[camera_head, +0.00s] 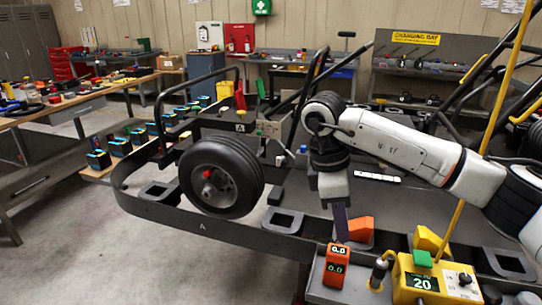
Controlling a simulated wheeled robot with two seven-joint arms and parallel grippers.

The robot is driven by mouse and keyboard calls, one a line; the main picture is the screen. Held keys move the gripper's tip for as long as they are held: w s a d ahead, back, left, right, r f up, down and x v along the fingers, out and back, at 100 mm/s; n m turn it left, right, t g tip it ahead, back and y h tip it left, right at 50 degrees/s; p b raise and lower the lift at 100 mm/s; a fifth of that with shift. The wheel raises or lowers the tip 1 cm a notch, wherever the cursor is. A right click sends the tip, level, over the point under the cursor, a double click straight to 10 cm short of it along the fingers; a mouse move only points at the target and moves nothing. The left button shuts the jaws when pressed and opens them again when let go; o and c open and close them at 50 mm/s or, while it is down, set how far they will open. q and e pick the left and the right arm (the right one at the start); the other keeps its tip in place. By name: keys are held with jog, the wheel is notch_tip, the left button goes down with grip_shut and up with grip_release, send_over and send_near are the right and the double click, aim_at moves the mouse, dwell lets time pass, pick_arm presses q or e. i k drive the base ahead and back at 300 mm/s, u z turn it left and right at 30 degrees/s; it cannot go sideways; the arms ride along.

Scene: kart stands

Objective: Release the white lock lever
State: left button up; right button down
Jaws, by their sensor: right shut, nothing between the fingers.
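My right arm comes in from the right, and its gripper (341,224) points down at the near side of the kart stand (232,233). The fingers are together and hold nothing that I can see. The fingertips are just behind an orange device with a lit display (337,263) and beside an orange block (360,229). I cannot tell whether they touch either one. No part is clearly readable as the white lock lever; it may be too small or hidden behind my arm. My left gripper is not in view.
A black wheel (221,176) is on the stand's left part. A yellow box reading 20 (421,281) stands at the front right, with a yellow pole (489,130) rising behind it. A workbench (85,100) with tools is at the left. The floor at front left is clear.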

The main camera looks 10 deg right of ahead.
aim_at(279, 159)
jog(key=k, duration=1.65)
jog(key=u, duration=0.45)
jog(key=i, duration=2.35)
jog(key=z, duration=0.9)
jog(key=i, duration=1.25)
jog(key=u, duration=0.45)
